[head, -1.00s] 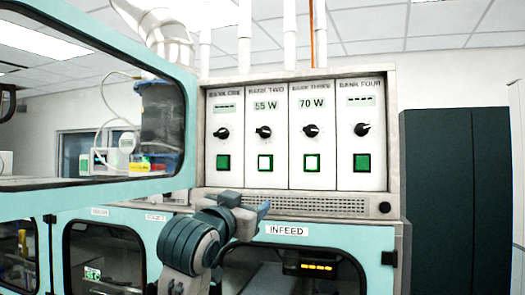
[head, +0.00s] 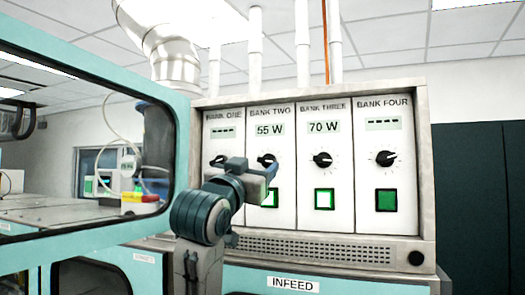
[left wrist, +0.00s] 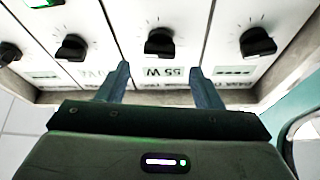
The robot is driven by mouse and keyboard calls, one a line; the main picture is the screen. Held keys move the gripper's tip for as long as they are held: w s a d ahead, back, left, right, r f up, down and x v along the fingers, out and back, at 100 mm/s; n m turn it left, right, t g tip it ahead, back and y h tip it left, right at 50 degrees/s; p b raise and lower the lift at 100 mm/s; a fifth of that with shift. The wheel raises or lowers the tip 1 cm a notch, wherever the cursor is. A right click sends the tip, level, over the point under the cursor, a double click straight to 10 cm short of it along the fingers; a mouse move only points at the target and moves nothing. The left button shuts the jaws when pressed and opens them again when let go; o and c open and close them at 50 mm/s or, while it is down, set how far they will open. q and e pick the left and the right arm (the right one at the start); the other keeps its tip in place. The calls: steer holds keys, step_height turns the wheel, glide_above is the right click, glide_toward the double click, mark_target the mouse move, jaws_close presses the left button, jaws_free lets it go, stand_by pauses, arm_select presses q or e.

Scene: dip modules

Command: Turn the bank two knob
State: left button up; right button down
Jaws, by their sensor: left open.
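The bank two knob (head: 266,159) is a black pointer knob under the 55 W display (head: 269,129), its lower part close behind my left gripper in the head view. My left gripper (head: 268,172) is open and empty in front of the panel, just below that knob in the picture. In the left wrist view, which shows the panel upside down, the bank two knob (left wrist: 159,43) lies just beyond the gap between the open fingertips (left wrist: 160,72). The 55 W display shows between the fingers. No contact with the knob is visible. My right gripper is out of view.
The bank one knob (head: 217,161), bank three knob (head: 322,160) and bank four knob (head: 385,158) flank it closely. Square buttons sit below; the bank two button (head: 270,198) is partly hidden by my gripper. An open teal-framed door (head: 100,228) stands at the left.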

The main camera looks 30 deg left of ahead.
mark_target(263, 162)
arm_select(q)
steer(key=x, duration=0.2)
steer(key=p+x, duration=0.1)
steer(key=x, duration=0.1)
steer(key=shift+w+f, duration=0.1)
steer(key=shift+f, duration=0.2)
steer(key=shift+w+r+p, duration=0.15)
steer(key=shift+w+p, duration=0.15)
steer(key=shift+w, duration=0.1)
steer(key=c, duration=1)
steer(key=m+h, duration=0.2)
steer(key=m, duration=0.2)
steer(key=shift+a, duration=0.15)
steer(key=m+h, duration=0.1)
steer(key=m, duration=0.2)
steer(key=m+g+h, duration=0.1)
steer(key=m+h, duration=0.1)
steer(key=m, duration=0.1)
steer(key=shift+a+r+m, duration=0.1)
steer(key=shift+m, duration=0.2)
steer(key=shift+m+g+h, duration=0.6)
steer(key=shift+m, duration=0.7)
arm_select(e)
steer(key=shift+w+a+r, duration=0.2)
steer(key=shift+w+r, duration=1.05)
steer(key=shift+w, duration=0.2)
